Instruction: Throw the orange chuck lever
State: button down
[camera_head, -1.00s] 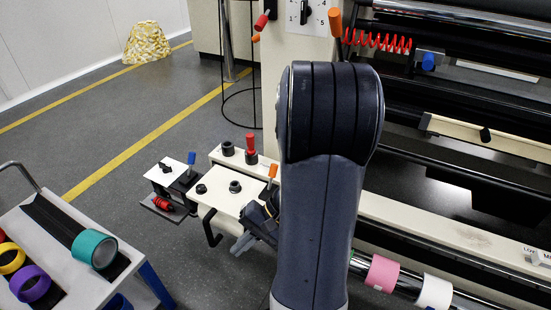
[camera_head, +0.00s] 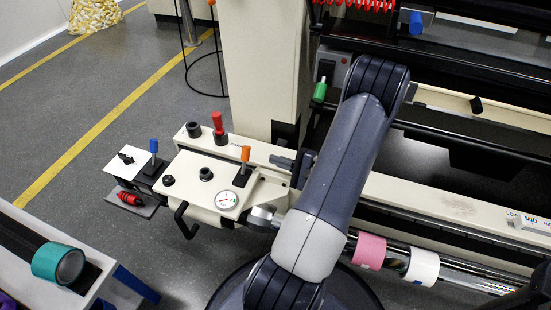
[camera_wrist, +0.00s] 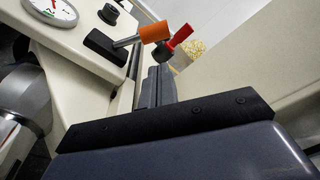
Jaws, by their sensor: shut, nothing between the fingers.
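The orange chuck lever (camera_head: 245,153) has an orange grip on a metal shaft and a black base. It stands roughly upright at the right end of the cream control panel (camera_head: 190,182). My gripper (camera_head: 276,161) is shut and empty, just right of the lever, with its fingers pointing left towards it. A small gap shows between them in the head view.
A red-topped lever (camera_head: 217,122), a round gauge (camera_head: 227,200) and black knobs share the panel area. A blue lever (camera_head: 154,146) stands to the left. A cream column (camera_head: 262,70) rises behind, and the roller machine (camera_head: 460,195) fills the right.

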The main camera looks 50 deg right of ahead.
aim_at(245, 160)
jog(key=b+x, duration=0.1)
jog(key=x, duration=0.6)
jog(key=shift+w+a, duration=0.15)
jog(key=shift+w, duration=0.25)
jog(key=shift+b, duration=0.4)
